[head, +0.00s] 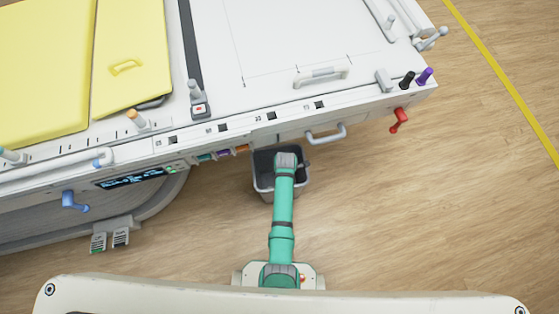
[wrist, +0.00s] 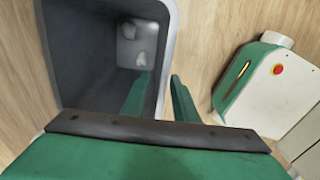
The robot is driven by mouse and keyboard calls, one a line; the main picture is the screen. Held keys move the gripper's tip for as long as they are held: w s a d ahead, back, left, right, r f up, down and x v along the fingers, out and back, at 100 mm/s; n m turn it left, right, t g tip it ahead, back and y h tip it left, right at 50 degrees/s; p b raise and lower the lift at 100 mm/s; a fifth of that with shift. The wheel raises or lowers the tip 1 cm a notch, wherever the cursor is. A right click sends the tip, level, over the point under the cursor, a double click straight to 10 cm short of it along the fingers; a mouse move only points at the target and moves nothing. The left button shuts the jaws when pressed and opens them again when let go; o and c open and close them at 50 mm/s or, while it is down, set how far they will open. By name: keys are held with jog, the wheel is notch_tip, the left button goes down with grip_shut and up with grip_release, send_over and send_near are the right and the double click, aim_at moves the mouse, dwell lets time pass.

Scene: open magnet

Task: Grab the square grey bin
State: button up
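The square grey bin (head: 264,181) stands on the floor at the front edge of the white bed, upright and open at the top. My arm reaches over it in the head view and covers part of it. In the wrist view the bin (wrist: 80,50) fills the upper left, with pale crumpled scraps at its bottom. My gripper (wrist: 162,76) straddles the bin's right wall, with one finger inside and one outside. The fingers are close together with the wall between them, so it looks shut on the wall. The fingertips are hard to make out in the head view.
The white bed (head: 290,55) with yellow pads (head: 130,50) overhangs just behind the bin. A grey handle (head: 326,134) and a red lever (head: 399,120) stick out from its edge. The wooden floor to the right is clear, with a yellow line (head: 500,72) farther off.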

jog(key=shift+s+a+f, duration=0.1)
jog(key=shift+s+f, duration=0.05)
jog(key=shift+f, duration=1.6)
jog(key=shift+s+a+f, duration=0.1)
jog(key=shift+f, duration=1.6)
grip_shut()
jog(key=shift+s, duration=0.1)
